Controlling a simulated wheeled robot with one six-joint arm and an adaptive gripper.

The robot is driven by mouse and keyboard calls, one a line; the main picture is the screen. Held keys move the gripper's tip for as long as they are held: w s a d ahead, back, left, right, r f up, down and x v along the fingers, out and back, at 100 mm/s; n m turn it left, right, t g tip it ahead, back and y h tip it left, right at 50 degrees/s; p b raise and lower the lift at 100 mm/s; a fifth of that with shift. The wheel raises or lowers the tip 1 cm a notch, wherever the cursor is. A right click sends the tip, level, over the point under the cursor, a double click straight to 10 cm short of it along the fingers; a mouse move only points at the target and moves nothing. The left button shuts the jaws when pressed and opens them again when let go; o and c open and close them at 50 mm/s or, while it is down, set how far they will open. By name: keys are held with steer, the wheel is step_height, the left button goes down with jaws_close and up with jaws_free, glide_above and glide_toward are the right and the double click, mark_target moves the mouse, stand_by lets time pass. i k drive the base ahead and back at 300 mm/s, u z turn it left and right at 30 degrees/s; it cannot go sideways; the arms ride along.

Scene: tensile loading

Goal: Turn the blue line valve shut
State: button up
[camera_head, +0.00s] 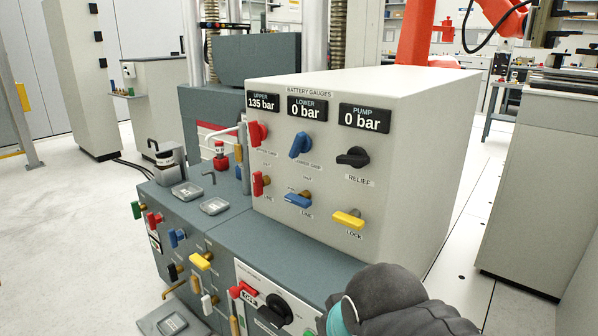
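The blue line valve (298,200) is in the lower row on the front of the white gauge box, above a "LINE" label. Its blue handle lies roughly level, across the brass stem behind it. Another blue handle (300,145), for the lower grip, is tilted directly above it. The lower gauge (306,109) over this column reads 0 bar. Dark grey links of my arm with a teal band show at the bottom right, below the panel and apart from the valve. My gripper's fingers are out of view.
The red line valve (258,184) stands upright to the left, and the yellow lock handle (348,219) is to the right. A black relief knob (352,157) is above the lock. The upper gauge (263,102) reads 135 bar; the pump gauge (364,118) reads 0 bar.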

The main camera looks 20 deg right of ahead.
mark_target(303, 200)
steer(key=u, duration=1.7)
steer(key=k, duration=1.25)
steer(key=z, duration=1.65)
steer(key=i, duration=0.5)
steer(key=z, duration=0.05)
